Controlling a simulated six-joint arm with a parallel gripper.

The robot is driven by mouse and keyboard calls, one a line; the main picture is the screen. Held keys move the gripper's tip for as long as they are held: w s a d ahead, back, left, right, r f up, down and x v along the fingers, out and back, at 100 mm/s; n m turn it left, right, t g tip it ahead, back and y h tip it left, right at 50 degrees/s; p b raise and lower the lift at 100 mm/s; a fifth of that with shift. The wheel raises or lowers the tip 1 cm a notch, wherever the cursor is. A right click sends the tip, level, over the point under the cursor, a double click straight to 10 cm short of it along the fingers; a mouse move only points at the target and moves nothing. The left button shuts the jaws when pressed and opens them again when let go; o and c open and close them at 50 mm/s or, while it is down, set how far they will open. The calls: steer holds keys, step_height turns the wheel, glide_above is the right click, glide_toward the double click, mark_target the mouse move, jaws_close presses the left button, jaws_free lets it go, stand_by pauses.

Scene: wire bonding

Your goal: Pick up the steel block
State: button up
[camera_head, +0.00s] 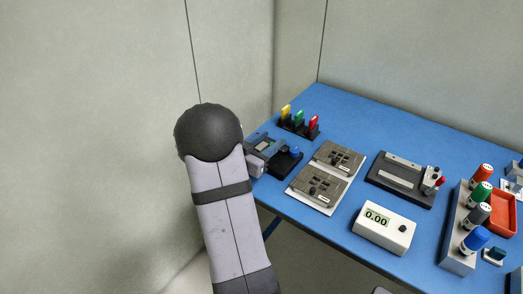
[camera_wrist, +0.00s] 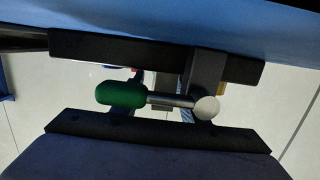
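I cannot single out the steel block with certainty. A grey metal piece (camera_head: 432,180) with a red knob stands on the dark fixture at the table's middle right, but I cannot tell if it is the block. In the wrist view, a green handle (camera_wrist: 122,94) on a steel rod with a round metal end (camera_wrist: 207,108) lies across the middle, between dark bars. My finger opening is not clear there.
The blue table (camera_head: 355,125) holds a rack with yellow, green and red pieces (camera_head: 299,124), two grey plates (camera_head: 338,158), a white box reading 0.00 (camera_head: 384,230), a grey rack (camera_head: 448,245) of coloured-topped bottles and a red tray (camera_head: 503,213). The back strip is clear.

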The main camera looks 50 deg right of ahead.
jaws_close()
steer(key=shift+r, duration=0.1)
step_height(320, 180, up, 10)
steer(key=p, duration=0.1)
stand_by(0.5)
